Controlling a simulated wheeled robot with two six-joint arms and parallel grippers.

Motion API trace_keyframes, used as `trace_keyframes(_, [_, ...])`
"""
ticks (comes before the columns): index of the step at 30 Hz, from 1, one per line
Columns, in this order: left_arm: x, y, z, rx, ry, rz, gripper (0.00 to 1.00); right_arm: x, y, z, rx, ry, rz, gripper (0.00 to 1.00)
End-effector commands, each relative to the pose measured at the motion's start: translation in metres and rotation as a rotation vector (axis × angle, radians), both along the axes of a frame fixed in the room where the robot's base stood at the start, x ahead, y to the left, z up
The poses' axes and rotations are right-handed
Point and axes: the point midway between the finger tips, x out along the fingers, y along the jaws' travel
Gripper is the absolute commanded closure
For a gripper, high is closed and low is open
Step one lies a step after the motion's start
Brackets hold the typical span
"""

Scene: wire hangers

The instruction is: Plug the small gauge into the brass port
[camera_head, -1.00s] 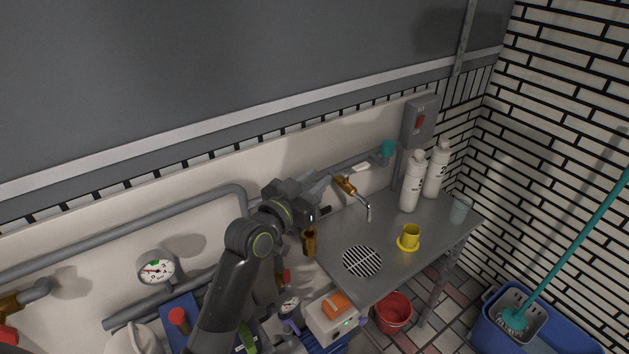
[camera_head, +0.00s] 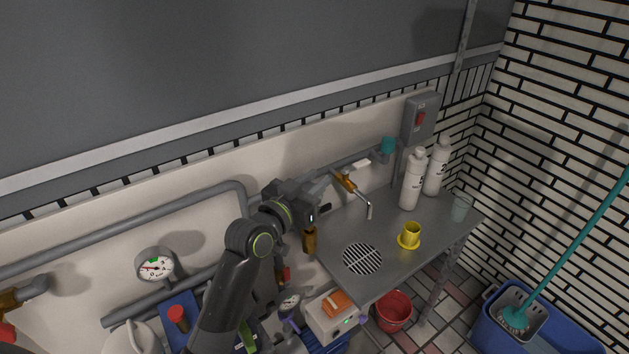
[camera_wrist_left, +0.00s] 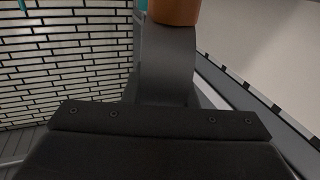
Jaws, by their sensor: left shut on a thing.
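My left gripper (camera_head: 311,212) is shut on a brass-brown cylindrical piece (camera_head: 310,241), which hangs below it left of the metal table. In the left wrist view the end of this piece (camera_wrist_left: 174,10) shows at the top edge, beyond a grey curved part. I cannot tell if it belongs to a gauge. A small gauge (camera_head: 289,303) with a white face shows at the bottom, beside my arm. A brass fitting (camera_head: 346,182) sits on the wall behind the table; I cannot tell if it is the port. My right gripper is not in view.
A larger gauge (camera_head: 156,266) sits on the wall pipes at left. The metal table (camera_head: 385,265) bears white bottles (camera_head: 412,182), a yellow cup (camera_head: 409,233) and a glass (camera_head: 460,208). A white box (camera_head: 333,318) and a red bucket (camera_head: 393,310) stand lower.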

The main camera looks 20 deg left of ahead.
Motion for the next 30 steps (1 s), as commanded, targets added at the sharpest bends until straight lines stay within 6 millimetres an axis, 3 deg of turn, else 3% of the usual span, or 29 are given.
trace_keyframes(30, [0.0,0.0,-0.027,-0.001,-0.001,0.0,1.0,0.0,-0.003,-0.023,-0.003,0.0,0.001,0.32])
